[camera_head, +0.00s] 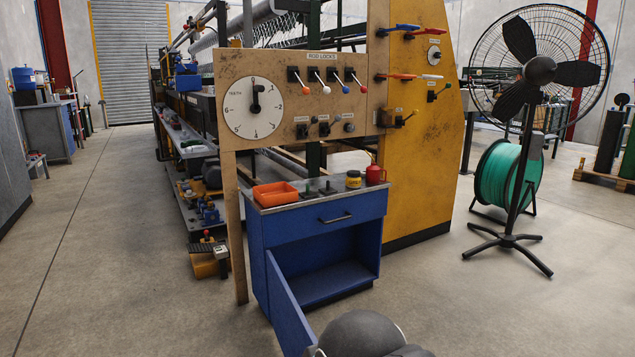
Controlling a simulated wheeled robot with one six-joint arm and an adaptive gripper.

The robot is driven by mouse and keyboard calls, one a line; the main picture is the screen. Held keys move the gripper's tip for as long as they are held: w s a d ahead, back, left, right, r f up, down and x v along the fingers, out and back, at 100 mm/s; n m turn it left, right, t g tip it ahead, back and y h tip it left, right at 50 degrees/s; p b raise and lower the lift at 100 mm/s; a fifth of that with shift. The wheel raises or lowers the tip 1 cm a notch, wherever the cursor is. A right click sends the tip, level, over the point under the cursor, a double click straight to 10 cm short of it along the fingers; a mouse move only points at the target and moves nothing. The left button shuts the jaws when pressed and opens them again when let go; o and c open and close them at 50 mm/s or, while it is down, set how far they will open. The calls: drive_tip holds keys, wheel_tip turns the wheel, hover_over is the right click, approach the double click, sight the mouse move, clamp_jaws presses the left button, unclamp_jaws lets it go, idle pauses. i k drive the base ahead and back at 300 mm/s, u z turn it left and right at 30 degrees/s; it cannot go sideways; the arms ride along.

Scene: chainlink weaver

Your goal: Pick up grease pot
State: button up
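A small yellow pot with a dark lid (353,180), which looks like the grease pot, stands upright on the grey top of a blue cabinet (322,200). It is near the back right of that top, just left of a red can (374,174). My gripper's fingers are not in view. Only a dark rounded part of my own body shows at the bottom edge, well in front of the cabinet and apart from the pot.
An orange tray (275,194) and small dark green items (318,189) share the cabinet top. The cabinet door (287,310) hangs open toward me. A panel with levers and a dial (290,95) rises behind. A fan (520,150) stands right; floor between is clear.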

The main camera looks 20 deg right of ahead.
sight(353, 180)
drive_tip(key=u, duration=0.65)
drive_tip(key=i, duration=3.35)
drive_tip(key=z, duration=3.4)
drive_tip(key=i, duration=0.5)
drive_tip(key=z, duration=0.1)
